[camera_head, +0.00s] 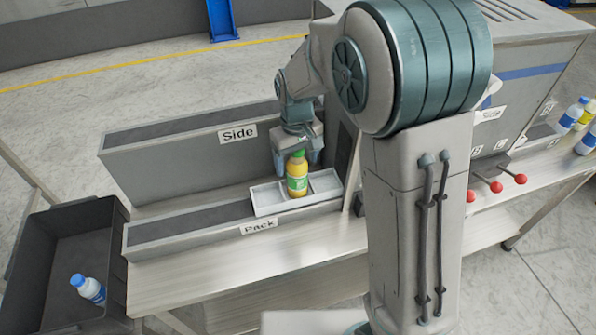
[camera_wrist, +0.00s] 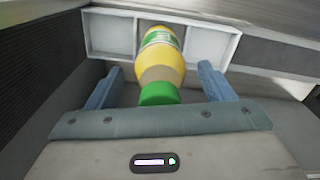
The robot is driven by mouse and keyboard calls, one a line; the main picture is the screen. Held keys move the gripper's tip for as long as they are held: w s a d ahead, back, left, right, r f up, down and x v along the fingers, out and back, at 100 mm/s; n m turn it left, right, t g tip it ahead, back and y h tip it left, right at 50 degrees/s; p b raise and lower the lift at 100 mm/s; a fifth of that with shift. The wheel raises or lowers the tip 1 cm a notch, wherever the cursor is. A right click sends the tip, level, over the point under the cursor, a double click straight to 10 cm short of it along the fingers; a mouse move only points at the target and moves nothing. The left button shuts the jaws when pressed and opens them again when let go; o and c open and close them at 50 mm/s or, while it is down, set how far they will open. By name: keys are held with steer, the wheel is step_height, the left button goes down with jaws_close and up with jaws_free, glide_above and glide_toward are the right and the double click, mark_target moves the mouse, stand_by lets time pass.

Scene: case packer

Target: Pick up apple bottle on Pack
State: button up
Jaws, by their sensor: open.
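The apple bottle (camera_head: 297,176) is yellow with a green cap and a green and white label. It stands in the white compartment tray (camera_head: 268,199) on the conveyor labelled Pack (camera_head: 190,236). In the wrist view the bottle (camera_wrist: 160,62) has its cap toward me and sits between my two blue fingers. My gripper (camera_head: 297,158) is open above and around the bottle's upper part. In the wrist view my gripper (camera_wrist: 160,88) shows a gap between each finger and the bottle. The white tray (camera_wrist: 208,48) shows behind the bottle, and its side compartments look empty.
The Side conveyor (camera_head: 190,150) rises behind Pack. A dark bin (camera_head: 60,235) at lower left holds a blue and white bottle (camera_head: 88,288). A machine (camera_head: 530,70) with red knobs (camera_head: 495,187) stands right, with several bottles (camera_head: 572,113) beyond. The front table strip (camera_head: 230,272) is clear.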

steer(key=shift+f, duration=0.2)
steer(key=c, duration=1.2)
steer(key=shift+r, duration=0.1)
steer(key=shift+c, duration=0.2)
